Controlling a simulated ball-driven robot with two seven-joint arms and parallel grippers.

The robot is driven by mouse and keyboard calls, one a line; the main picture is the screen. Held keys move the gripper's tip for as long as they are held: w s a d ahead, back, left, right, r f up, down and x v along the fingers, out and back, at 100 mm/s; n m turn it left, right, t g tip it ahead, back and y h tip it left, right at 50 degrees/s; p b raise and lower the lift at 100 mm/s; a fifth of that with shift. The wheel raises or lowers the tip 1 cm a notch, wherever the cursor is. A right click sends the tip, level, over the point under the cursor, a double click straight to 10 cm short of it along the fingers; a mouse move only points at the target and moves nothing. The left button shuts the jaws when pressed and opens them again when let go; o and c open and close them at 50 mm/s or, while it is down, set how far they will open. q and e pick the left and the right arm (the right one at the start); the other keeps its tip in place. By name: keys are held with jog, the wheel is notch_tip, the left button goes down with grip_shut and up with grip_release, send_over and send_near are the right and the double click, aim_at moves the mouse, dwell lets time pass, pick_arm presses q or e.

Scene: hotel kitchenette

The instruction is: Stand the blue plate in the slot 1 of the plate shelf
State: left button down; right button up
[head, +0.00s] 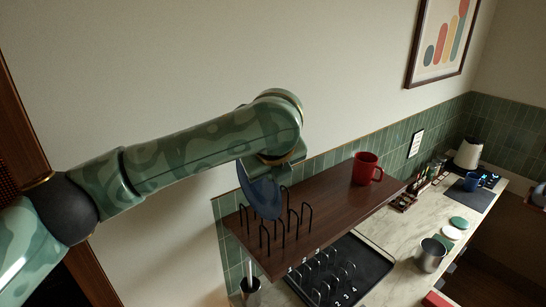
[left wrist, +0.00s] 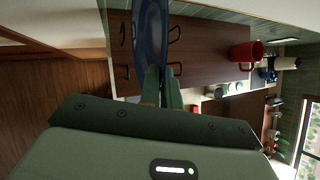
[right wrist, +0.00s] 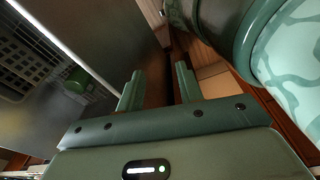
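The blue plate (head: 262,193) is upright among the wire dividers at the left part of the plate shelf (head: 335,205), a dark wood board with numbers on its front edge. My left gripper (head: 277,160) is above the plate. In the left wrist view its fingers (left wrist: 157,88) are shut on the edge of the plate (left wrist: 151,35), which shows nearly edge-on. I cannot tell whether the plate's lower edge touches the board or exactly which slot it is in. My right gripper (right wrist: 158,88) is open and empty, away from the shelf.
A red mug (head: 366,169) stands on the shelf's right part. Below is a black rack (head: 375,262) with numbered slots on the marble counter (head: 405,230). A metal cup (head: 431,255) and small round dishes (head: 452,233) stand to the right. The tiled wall is close behind.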

aim_at(273, 206)
pick_arm(q)
jog(key=shift+s+f+b, duration=0.15)
jog(key=shift+f+b, duration=0.5)
jog(key=shift+f, duration=3)
jog(key=shift+f, duration=0.25)
jog(key=c, duration=1.5)
grip_release()
jog(key=shift+f, duration=0.1)
jog(key=shift+c, duration=0.2)
jog(key=b+v, duration=0.1)
jog(key=v, duration=1.5)
